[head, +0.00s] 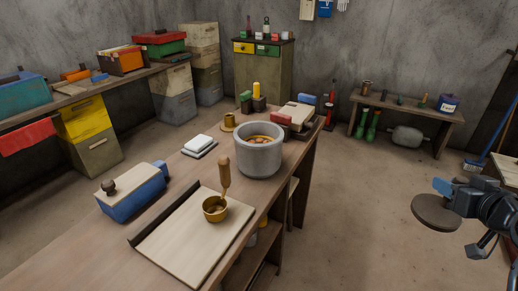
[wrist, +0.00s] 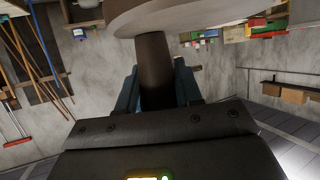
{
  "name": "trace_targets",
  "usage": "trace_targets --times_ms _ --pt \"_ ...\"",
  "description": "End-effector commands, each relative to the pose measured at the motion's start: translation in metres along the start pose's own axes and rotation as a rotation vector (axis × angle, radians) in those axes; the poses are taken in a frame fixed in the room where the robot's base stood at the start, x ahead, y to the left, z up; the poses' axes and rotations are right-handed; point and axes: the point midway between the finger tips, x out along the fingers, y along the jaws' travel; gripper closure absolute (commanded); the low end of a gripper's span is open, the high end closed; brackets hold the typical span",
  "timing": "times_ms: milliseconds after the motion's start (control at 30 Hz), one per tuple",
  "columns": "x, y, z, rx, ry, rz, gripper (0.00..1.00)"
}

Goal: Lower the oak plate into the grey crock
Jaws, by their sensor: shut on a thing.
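The grey crock (head: 259,163) stands upright on the workbench, open at the top, with orange-brown contents showing inside. The oak plate (head: 434,215) is a round brown disc at the right of the head view, held in the air over the floor, well to the right of the crock. My gripper (head: 446,190) is shut on the plate's handle. In the wrist view the blue fingers (wrist: 157,88) clasp the dark handle (wrist: 154,55), and the plate's pale disc (wrist: 190,16) fills the top edge. The plate looks roughly level in the head view.
The workbench (head: 175,170) also carries a board (head: 185,245), a brass cup with a wooden-handled tool (head: 224,175), a blue box (head: 135,195) and a book stack (head: 296,115) behind the crock. Open floor (head: 365,200) lies between bench and gripper.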

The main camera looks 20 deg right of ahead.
Motion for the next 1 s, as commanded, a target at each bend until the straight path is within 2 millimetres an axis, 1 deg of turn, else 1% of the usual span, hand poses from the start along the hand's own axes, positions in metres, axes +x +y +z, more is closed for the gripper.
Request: trace_targets --times_ms 133,267,500,1000 --pt "0.001 -0.004 -0.003 0.0 0.0 -0.002 0.97" --pt "0.004 -0.015 -0.012 -0.002 -0.001 -0.003 0.97" --pt "0.017 -0.049 -0.035 -0.002 0.001 -0.005 0.97" --pt "0.048 -0.121 -0.076 -0.002 0.001 -0.003 0.97"
